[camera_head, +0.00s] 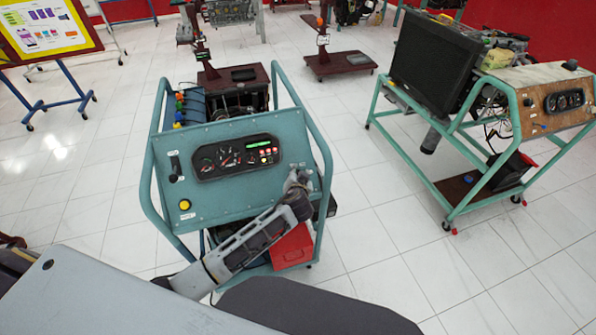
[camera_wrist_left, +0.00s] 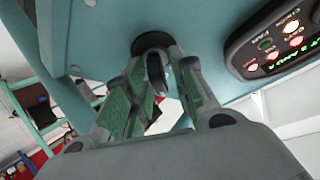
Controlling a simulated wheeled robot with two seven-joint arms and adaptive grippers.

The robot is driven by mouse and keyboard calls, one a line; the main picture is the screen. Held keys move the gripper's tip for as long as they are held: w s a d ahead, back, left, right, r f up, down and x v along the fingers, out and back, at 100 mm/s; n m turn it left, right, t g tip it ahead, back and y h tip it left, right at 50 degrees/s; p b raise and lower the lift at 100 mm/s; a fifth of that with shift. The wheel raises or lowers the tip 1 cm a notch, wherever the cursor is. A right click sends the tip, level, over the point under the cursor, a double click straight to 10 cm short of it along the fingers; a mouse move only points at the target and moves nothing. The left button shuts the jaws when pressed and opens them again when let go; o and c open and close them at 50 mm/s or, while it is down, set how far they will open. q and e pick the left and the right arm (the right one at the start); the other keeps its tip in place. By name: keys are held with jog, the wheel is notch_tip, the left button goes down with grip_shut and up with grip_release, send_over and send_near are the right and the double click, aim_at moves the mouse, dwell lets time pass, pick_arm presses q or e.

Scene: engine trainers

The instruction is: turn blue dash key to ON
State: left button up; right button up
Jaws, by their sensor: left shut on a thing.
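The blue dash panel (camera_head: 235,195) belongs to the teal engine stand in the middle of the head view. My left gripper (camera_head: 297,184) is at the right side of this panel, and its arm comes up from the lower left. In the left wrist view, the green-padded fingers (camera_wrist_left: 158,78) are shut around the dark key (camera_wrist_left: 154,68), which stands out of a round black switch (camera_wrist_left: 152,43) on the panel. The fingers hide part of the key, and I cannot read its position marks. In the head view the gripper covers the key. My right gripper is not in view.
The gauge cluster (camera_head: 236,157) left of the gripper has lit indicators. A black lever (camera_head: 175,166) and a yellow button (camera_head: 184,204) sit on the panel's left side. A red box (camera_head: 292,248) is below. Another engine stand (camera_head: 470,205) is at the right, with clear floor between.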

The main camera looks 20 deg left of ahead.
pick_arm(q)
jog(key=shift+m+p, duration=0.45)
jog(key=shift+m, duration=0.05)
jog(key=o, duration=0.7)
jog(key=shift+v, duration=6)
jog(key=shift+a+r, duration=0.1)
jog(key=shift+a, duration=0.1)
